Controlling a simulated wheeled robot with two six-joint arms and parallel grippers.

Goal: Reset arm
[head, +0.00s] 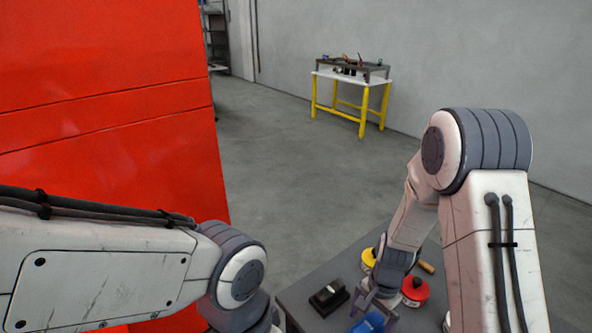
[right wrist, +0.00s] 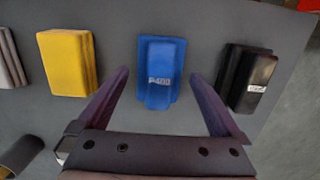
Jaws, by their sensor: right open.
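My right gripper (head: 376,300) is over the dark grey work surface (head: 304,284). In the right wrist view my right gripper (right wrist: 159,76) is open, with one finger on each side of a blue block (right wrist: 158,75) marked with pale lettering. A gap shows between each finger and the block; I cannot tell how high the fingers are above the surface. In the head view the blue block (head: 370,322) lies at the bottom edge, just below the right gripper. My left arm comes in from the left, and its gripper is out of the picture.
A black block (head: 328,297), a red round item (head: 415,291) and a yellow round one (head: 368,258) lie near the right gripper. The wrist view shows a yellow block (right wrist: 66,62) left of the blue one. A large red panel (head: 105,110) stands at left; a yellow-legged table (head: 350,82) stands behind.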

